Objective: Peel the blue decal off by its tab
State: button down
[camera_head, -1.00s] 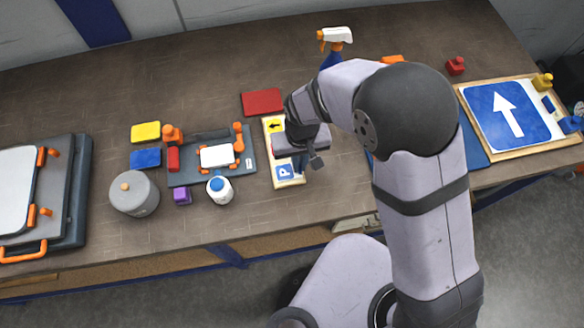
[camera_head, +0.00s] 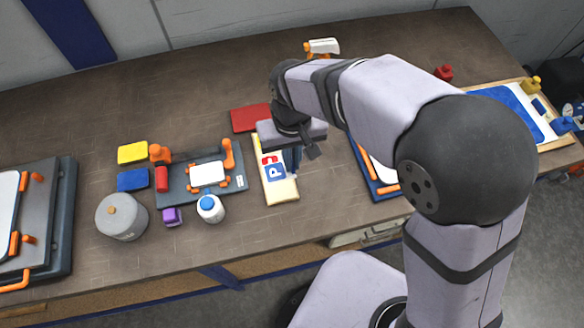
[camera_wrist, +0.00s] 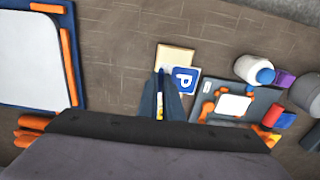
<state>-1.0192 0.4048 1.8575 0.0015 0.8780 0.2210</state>
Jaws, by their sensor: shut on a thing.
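The blue decal with a white P (camera_head: 275,173) shows over the cream board (camera_head: 284,193), next to a red decal (camera_head: 269,159). In the wrist view the blue decal (camera_wrist: 185,80) sits beside my fingertips and overhangs the right edge of the board (camera_wrist: 174,57). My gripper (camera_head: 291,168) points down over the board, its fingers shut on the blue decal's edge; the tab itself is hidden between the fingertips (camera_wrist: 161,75). The lower end of the board is bare.
A grey tray (camera_head: 236,183) with orange clamps, a white-and-blue bottle (camera_head: 210,208) and a purple block (camera_head: 172,216) stand left of the board. A red pad (camera_head: 250,118) lies behind it. A clamped panel (camera_head: 377,190) lies right. Bench is clear in front.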

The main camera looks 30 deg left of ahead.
jog(key=shift+r, duration=0.5)
jog(key=shift+r, duration=0.2)
jog(key=shift+r+p, duration=1.5)
jog(key=shift+p, duration=0.2)
